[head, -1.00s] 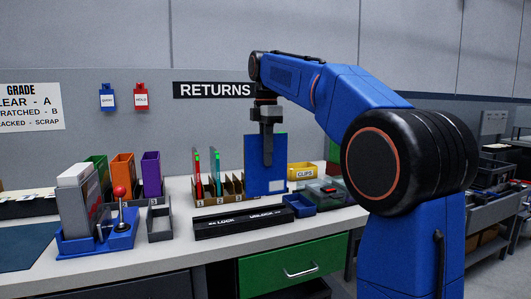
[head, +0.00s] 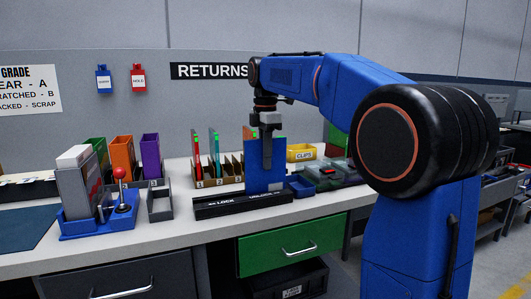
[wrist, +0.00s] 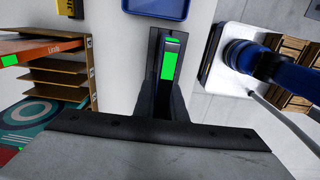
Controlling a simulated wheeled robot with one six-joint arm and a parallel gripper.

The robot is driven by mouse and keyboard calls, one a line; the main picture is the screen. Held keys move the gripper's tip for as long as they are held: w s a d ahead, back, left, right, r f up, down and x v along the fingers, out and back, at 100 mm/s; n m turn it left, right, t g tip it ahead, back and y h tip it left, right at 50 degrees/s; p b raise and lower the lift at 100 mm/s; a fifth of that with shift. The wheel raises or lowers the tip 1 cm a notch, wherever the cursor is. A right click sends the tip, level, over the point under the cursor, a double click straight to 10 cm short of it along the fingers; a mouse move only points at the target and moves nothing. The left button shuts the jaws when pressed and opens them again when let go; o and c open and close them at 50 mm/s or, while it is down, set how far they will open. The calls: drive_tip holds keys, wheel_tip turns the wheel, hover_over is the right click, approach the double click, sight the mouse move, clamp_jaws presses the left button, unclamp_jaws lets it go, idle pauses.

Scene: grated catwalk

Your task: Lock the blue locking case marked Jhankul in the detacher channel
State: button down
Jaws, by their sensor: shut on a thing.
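The blue case (head: 261,175) is upright in my gripper (head: 267,163), whose fingers are shut on its upper part. The black detacher channel (head: 225,208) lies along the front of the bench, with LOCK at its left and UNLOCK at its right. The case's lower edge meets the UNLOCK end; whether it is seated in the slot I cannot tell. In the wrist view the case's top edge shows a green strip (wrist: 168,60) between the dark fingers. The name on the case is not readable.
A numbered rack (head: 225,183) of cases stands behind the channel. A small blue bin (head: 299,187) and a yellow CLIPS bin (head: 301,153) are to the right. A blue stand (head: 97,225) with a red-knobbed lever is at the left. A green drawer (head: 290,247) is below.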

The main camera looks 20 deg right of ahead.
drive_tip(key=shift+a, duration=7.55)
wheel_tip(320, 180, up, 8)
drive_tip(key=shift+r, duration=0.1)
drive_tip(key=shift+d, duration=0.15)
